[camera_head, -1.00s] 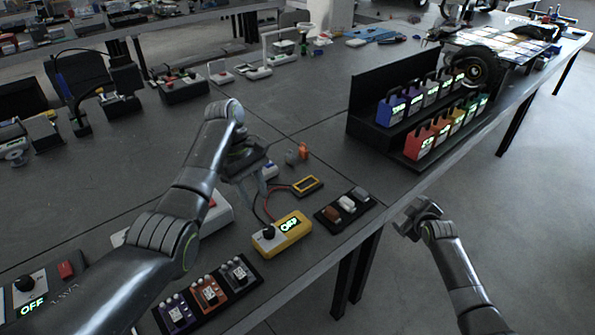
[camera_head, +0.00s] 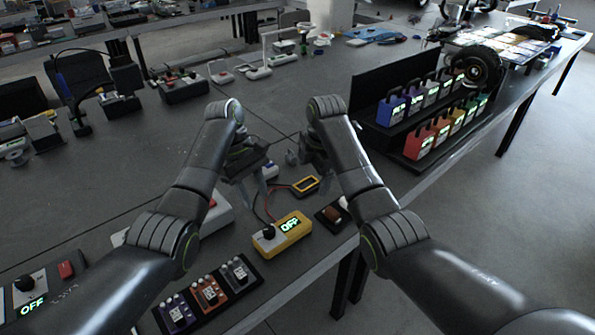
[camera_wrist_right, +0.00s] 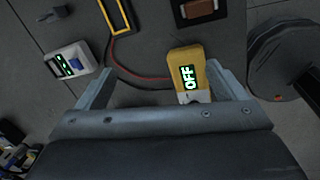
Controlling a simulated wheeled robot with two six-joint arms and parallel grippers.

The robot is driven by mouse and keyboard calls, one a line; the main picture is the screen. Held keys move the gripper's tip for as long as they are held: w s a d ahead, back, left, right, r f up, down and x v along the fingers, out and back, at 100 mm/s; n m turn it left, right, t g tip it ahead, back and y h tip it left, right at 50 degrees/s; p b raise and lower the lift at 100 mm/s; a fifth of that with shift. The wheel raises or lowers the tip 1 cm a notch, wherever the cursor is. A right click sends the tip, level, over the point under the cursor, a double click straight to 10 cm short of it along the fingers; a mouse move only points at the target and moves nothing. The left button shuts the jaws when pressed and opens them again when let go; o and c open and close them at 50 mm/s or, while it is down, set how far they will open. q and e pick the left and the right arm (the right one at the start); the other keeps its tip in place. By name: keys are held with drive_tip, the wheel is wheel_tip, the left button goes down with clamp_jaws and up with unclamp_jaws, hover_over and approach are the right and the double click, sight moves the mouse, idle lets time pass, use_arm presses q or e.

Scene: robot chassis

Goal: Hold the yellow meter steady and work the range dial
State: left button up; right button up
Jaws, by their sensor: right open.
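The yellow meter (camera_head: 294,235) lies near the table's front edge, its screen reading OFF. The black range dial (camera_head: 268,231) is on the meter's pale left end. In the right wrist view the meter (camera_wrist_right: 188,56) appears between the spread fingers, its pale end partly hidden by my gripper. My left gripper (camera_head: 253,188) points down above the table, behind and left of the meter; its fingers look apart and empty. My right gripper (camera_head: 316,168) is open and empty above the table, behind the meter; its fingertips are hard to see in the head view.
Red and black leads run from the meter to a yellow-framed piece (camera_head: 305,186). A black tray with a brown block (camera_head: 332,214) lies right of the meter, partly under my right arm. A two-tier rack (camera_head: 385,152) stands right.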

sight(297, 219)
drive_tip(key=s+a+r+n+g+h, duration=0.1)
drive_tip(key=s+a+r+n+g, duration=0.1)
drive_tip(key=s+a+r+n, duration=0.15)
drive_tip(key=shift+m, duration=0.45)
drive_tip(key=f, duration=1.7)
drive_tip(key=shift+s+a+f, duration=0.15)
drive_tip(key=shift+a+f, duration=0.15)
drive_tip(key=shift+a, duration=0.05)
drive_tip(key=c, duration=1.2)
